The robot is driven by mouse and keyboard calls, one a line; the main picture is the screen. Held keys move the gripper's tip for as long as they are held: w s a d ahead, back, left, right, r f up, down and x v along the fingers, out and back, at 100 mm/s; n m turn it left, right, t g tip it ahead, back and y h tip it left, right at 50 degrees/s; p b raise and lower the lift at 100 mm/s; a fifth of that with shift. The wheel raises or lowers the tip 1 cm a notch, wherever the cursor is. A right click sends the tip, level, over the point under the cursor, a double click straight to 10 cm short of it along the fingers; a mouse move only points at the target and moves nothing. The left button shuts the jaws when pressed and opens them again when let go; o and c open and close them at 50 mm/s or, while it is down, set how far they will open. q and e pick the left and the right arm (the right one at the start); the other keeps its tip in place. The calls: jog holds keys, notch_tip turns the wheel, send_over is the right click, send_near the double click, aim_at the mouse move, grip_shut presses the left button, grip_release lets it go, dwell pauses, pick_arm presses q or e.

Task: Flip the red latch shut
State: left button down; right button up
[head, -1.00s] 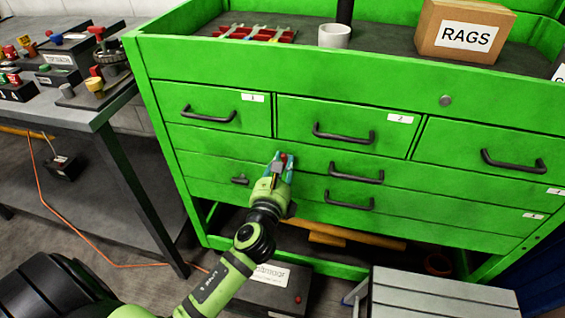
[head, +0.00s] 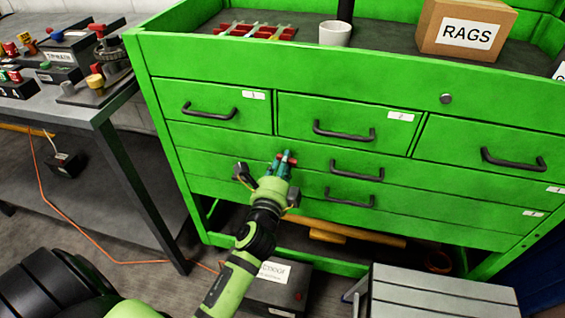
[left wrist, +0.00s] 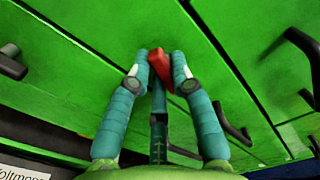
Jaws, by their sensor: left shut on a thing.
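The small red latch (head: 291,158) is on the front of the green drawer cabinet (head: 220,155), left of the black handles of the lower drawers. In the left wrist view the red latch (left wrist: 160,68) stands between the two teal fingertips, tilted, its top end near the drawer face. My left gripper (head: 284,160) is at the cabinet front, and its fingers (left wrist: 160,68) are closed around the latch. The fingers hide part of the latch and its mount in the head view. My right gripper is not in view.
Black drawer handles (head: 357,171) stick out to the right of my gripper. A grey workbench (head: 80,112) with switch boxes stands at the left. A box marked RAGS (head: 467,31) and a white cup (head: 335,33) stand on the cabinet top. A grey step stool (head: 440,297) is at lower right.

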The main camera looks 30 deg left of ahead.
pick_arm(q)
jog(key=shift+n, duration=1.7)
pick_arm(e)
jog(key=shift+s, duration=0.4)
pick_arm(q)
jog(key=c, duration=1.1)
grip_release()
jog(key=v, duration=0.7)
jog(key=shift+s, duration=0.2)
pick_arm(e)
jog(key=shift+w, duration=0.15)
pick_arm(q)
jog(key=shift+d+f, duration=0.1)
jog(key=shift+f, duration=0.05)
